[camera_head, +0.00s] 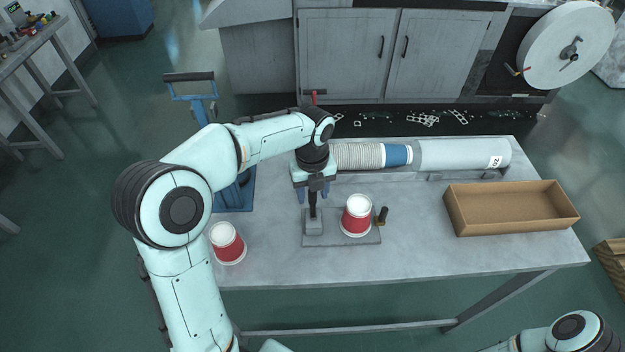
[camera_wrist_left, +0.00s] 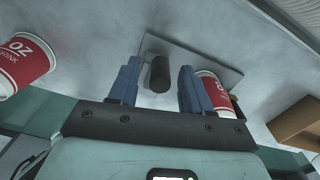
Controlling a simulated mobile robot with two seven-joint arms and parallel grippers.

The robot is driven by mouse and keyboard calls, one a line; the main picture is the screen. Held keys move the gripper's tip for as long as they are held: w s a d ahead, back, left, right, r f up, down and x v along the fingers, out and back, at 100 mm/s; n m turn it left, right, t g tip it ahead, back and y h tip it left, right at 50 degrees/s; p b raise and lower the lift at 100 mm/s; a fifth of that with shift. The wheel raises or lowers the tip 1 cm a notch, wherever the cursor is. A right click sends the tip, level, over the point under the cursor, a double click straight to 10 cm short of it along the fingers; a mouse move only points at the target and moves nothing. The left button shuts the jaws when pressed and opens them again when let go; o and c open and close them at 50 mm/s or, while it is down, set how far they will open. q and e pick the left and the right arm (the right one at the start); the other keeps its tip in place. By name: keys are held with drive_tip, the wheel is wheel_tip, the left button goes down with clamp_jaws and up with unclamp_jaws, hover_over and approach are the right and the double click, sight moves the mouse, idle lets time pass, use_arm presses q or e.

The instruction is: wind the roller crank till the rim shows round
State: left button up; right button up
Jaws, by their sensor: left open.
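A flat grey forming fixture (camera_head: 345,241) lies near the table's front edge. A red and white cup (camera_head: 357,221) stands on it, bottom or lid side unclear; its rim shape is too small to judge. A dark upright handle (camera_head: 312,209) stands on a grey block at the fixture's left, and a small dark knob (camera_head: 382,214) sits right of the cup; I cannot tell which is the roller crank. My left gripper (camera_head: 313,194) is open over the handle. In the left wrist view the dark handle (camera_wrist_left: 159,75) stands between the open fingers, with no clear contact. My right gripper is out of view.
Another red and white cup (camera_head: 228,243) stands at the table's left front. A cardboard tray (camera_head: 512,209) lies at the right. A stack of cups and a grey tube (camera_head: 460,154) lie along the back. The table between fixture and tray is clear.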

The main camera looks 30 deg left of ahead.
use_arm(q)
wheel_tip(320, 180, up, 13)
idle(0.3)
idle(0.5)
